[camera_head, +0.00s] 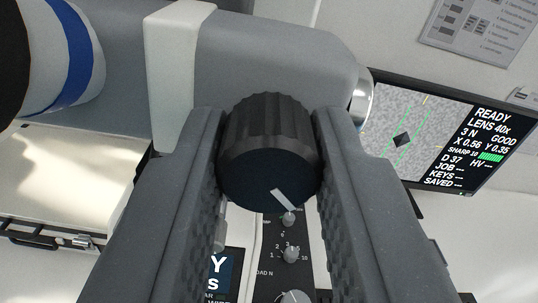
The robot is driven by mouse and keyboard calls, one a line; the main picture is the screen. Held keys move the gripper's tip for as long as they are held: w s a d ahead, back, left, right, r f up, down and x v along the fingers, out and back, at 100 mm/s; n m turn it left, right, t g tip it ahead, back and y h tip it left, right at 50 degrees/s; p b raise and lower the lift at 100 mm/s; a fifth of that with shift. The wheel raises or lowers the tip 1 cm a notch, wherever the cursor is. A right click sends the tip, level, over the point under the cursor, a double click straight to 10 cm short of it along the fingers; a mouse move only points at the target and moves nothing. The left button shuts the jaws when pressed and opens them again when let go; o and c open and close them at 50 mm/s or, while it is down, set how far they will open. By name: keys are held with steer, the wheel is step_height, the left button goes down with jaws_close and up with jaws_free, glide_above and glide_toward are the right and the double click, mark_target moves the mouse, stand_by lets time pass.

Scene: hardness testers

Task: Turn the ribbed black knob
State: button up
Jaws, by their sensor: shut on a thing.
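The ribbed black knob (266,155) is in the centre of the camera view, with a white pointer mark on its dark face angled toward the lower right. My gripper (268,175) is shut on it, one finger on the left side and one on the right. The fingers press against the knob's ribbed rim. Whatever the knob is mounted on behind it is partly hidden by the knob and fingers.
A grey machine body (270,70) fills the top behind the knob. A tilted screen (425,135) reading READY is at right. A panel with small knobs (291,254) lies below, between the fingers. A pale tray-like part with a dark handle (45,236) is at left.

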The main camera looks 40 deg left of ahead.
steer(key=shift+n, duration=0.4)
steer(key=o, duration=1)
steer(key=shift+d, duration=0.1)
steer(key=b+v, duration=0.2)
steer(key=v, duration=1.1)
steer(key=shift+s+d, duration=0.25)
steer(key=shift+f, duration=0.1)
